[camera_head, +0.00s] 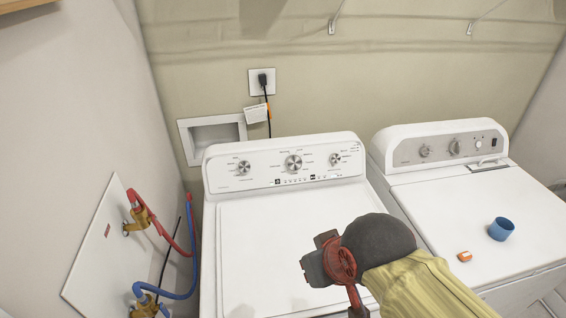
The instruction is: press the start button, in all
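The left white machine has a control panel (258,168) with three round dials and a row of small dark marks or buttons under the middle dial. The labels are too small to read, so I cannot tell which part is the start button. My gripper (318,264), red and dark grey, is above the left machine's lid, in front of and apart from its panel. Its fingertips are not clear.
A blue cup (501,229) and a small orange item (465,257) are on the right machine's top. Red and blue hoses (189,255) run along the left wall. A wall outlet (262,82) with a black cord is behind the left machine.

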